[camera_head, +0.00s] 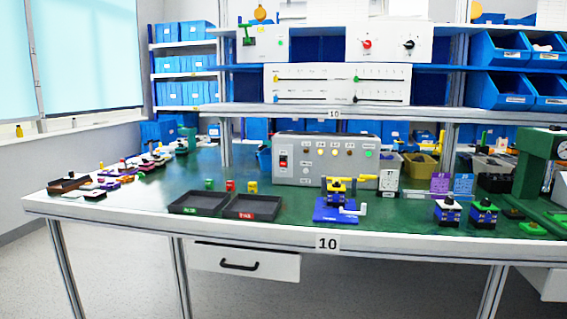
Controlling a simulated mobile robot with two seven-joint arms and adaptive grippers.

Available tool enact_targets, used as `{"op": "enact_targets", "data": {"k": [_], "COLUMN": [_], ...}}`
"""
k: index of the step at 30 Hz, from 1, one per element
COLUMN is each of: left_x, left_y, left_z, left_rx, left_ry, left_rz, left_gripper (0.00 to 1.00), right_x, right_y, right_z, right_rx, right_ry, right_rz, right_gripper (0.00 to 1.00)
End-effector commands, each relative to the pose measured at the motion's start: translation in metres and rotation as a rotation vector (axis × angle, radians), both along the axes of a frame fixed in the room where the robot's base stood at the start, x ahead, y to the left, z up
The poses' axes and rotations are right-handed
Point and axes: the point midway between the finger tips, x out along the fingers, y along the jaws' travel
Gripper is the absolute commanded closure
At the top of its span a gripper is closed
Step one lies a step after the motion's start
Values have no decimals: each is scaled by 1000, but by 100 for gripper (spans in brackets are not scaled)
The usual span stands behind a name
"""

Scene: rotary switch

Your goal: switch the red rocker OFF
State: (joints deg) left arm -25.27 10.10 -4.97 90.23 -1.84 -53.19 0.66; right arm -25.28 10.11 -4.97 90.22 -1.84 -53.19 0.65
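The red rocker (284,159) is a small red switch on the left end of the front face of a grey control box (311,168). The box stands on the green bench top near its middle. The rocker's tilt is too small to make out. Neither of my grippers shows in the head view.
Two black trays (196,209) lie in front of the box on the left. A blue device with a yellow top (338,200) stands in front of the box. A shelf (290,110) runs above. The white drawer (244,262) hangs below the bench.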

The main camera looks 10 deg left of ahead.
Motion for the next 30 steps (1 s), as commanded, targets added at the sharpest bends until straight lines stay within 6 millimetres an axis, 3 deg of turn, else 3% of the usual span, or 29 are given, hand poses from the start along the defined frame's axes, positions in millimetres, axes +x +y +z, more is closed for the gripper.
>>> {"op": "enact_targets", "data": {"k": [14,22,30], "left_x": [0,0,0], "left_y": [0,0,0], "left_z": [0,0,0], "left_rx": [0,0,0], "left_ry": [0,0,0], "left_rz": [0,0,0], "left_gripper": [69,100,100], "right_x": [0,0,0], "right_y": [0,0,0], "right_z": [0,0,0], "right_rx": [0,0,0], "right_ry": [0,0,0], "right_rz": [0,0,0], "right_gripper": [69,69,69]}}
